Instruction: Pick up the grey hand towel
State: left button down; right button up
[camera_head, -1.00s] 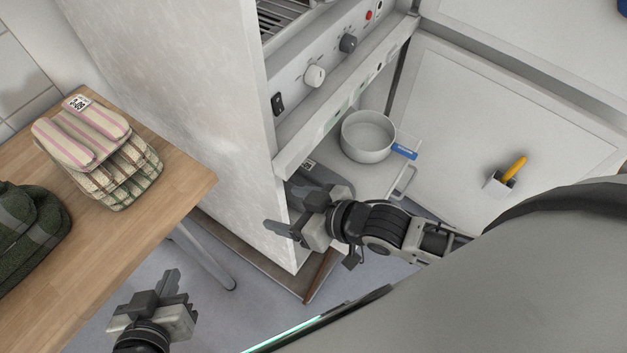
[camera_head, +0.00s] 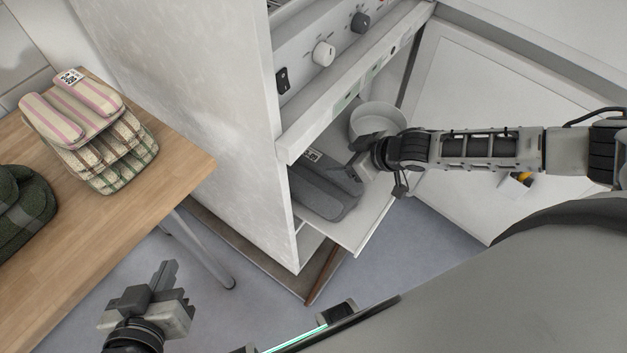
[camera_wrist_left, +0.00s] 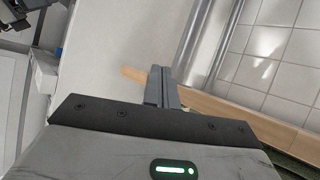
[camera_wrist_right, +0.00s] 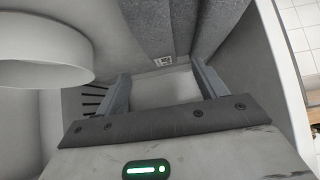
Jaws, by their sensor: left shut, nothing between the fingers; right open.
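The grey hand towel (camera_head: 318,192) lies folded on the lower shelf of the white cabinet, left of a white pot. A small printed tag shows at its back end. My right gripper (camera_head: 354,158) is open and empty, over the shelf between the towel and the pot; its fingers partly cover the towel's right side. In the right wrist view the towel (camera_wrist_right: 178,22) is ahead of the open fingers, with nothing between them. My left gripper (camera_head: 166,276) is shut and empty, low beside the wooden table, away from the towel.
The white pot (camera_head: 376,119) stands close to my right gripper. The cabinet's side wall (camera_head: 180,90) and control panel (camera_head: 345,75) bound the shelf opening. Striped and plaid folded cloths (camera_head: 95,130) and a dark green one (camera_head: 20,215) lie on the wooden table (camera_head: 120,215).

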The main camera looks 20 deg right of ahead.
aim_at(326, 163)
jog(key=b+x, duration=0.2)
jog(key=x, duration=0.6)
jog(key=shift+s+d+f, duration=0.1)
jog(key=shift+s+f, duration=0.05)
jog(key=shift+s, duration=0.05)
jog(key=c, duration=1.3)
